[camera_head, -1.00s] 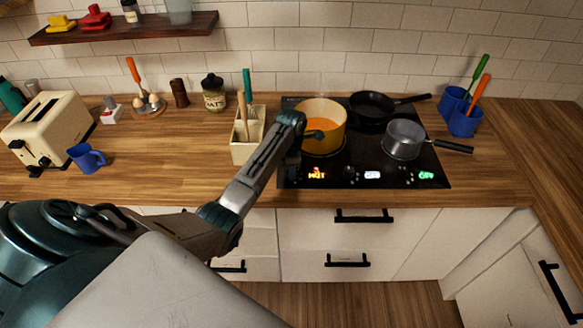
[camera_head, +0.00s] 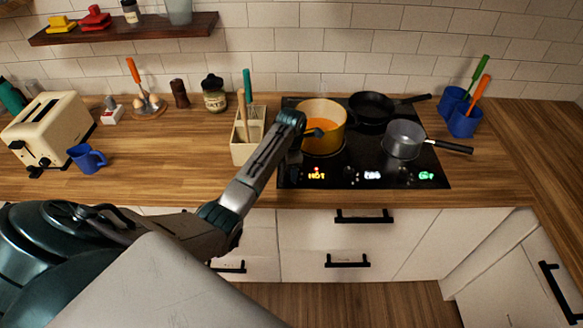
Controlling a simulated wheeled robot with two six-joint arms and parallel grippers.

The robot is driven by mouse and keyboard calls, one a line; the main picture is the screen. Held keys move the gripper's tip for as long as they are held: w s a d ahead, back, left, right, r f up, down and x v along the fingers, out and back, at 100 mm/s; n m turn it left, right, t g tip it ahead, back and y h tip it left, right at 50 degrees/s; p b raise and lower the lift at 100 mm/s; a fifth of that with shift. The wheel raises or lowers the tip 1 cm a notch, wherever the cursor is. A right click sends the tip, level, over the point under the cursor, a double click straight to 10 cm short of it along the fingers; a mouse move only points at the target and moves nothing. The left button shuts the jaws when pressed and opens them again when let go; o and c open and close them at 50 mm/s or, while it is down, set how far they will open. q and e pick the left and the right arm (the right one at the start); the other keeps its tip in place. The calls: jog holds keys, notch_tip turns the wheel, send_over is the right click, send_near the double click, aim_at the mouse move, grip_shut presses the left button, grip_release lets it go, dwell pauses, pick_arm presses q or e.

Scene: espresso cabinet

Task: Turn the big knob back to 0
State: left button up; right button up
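The black cooktop (camera_head: 340,181) is set into the wooden counter. Lit readouts run along its front edge: an orange one (camera_head: 317,176) that seems to read HOT, a white blurred one (camera_head: 372,175) and a green one (camera_head: 426,176). Small dark knobs seem to sit near them, too dim to make out, and I cannot tell which is the big knob. My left arm reaches to the cooktop's left side, in front of the orange pot (camera_head: 322,112). A dark tip of my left gripper (camera_head: 314,133) seems to show against the pot; its fingers are mostly hidden. My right gripper is out of view.
A black frying pan (camera_head: 371,107) and a grey saucepan (camera_head: 403,138) stand on the cooktop. A cream utensil holder (camera_head: 243,151) stands close to my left wrist. Blue cups (camera_head: 464,123) stand at the right. The counter left of the holder has free room.

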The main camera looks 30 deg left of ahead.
pick_arm(q)
notch_tip(320, 180, up, 8)
jog(key=b, duration=0.3)
jog(key=shift+f, duration=0.1)
jog(key=shift+r+p, duration=0.5)
jog(key=shift+r, duration=1.05)
